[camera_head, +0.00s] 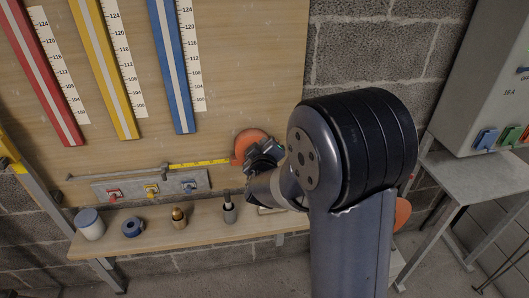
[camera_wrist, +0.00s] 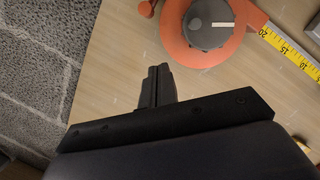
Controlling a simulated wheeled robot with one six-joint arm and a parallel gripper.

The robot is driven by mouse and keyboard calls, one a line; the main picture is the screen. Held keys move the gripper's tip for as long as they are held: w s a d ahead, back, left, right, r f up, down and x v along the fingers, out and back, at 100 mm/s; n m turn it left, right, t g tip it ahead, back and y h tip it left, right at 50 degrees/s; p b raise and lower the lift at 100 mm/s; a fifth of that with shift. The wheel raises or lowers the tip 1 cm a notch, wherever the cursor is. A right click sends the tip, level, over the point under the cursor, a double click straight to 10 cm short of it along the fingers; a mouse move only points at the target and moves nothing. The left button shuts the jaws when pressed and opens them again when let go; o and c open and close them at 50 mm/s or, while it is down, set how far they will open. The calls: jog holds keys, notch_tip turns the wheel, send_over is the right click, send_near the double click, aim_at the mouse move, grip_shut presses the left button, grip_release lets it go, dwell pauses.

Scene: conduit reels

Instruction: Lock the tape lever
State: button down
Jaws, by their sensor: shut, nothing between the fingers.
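The orange tape reel (camera_head: 247,142) is on the wooden board, partly hidden behind my gripper in the head view. In the wrist view the orange reel (camera_wrist: 176,47) carries a round dark-grey knob (camera_wrist: 203,32) with a white bar pointing right. I cannot tell whether this bar is the lever or whether it is locked. Yellow tape (camera_wrist: 290,47) runs out from the reel; it also shows in the head view (camera_head: 200,164). My gripper (camera_wrist: 155,72) is shut and empty, its fingertips below and left of the reel, seemingly apart from it.
A plate (camera_head: 130,187) has red, yellow and blue clips. Coloured conduit strips (camera_head: 172,65) hang above. A grey cabinet (camera_head: 480,85) stands right.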

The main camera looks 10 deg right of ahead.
jog(key=w+d+f+b, duration=0.1)
jog(key=w+d+f, duration=0.2)
jog(key=w, duration=0.1)
jog(key=shift+d+f, duration=0.25)
jog(key=shift+f, duration=0.05)
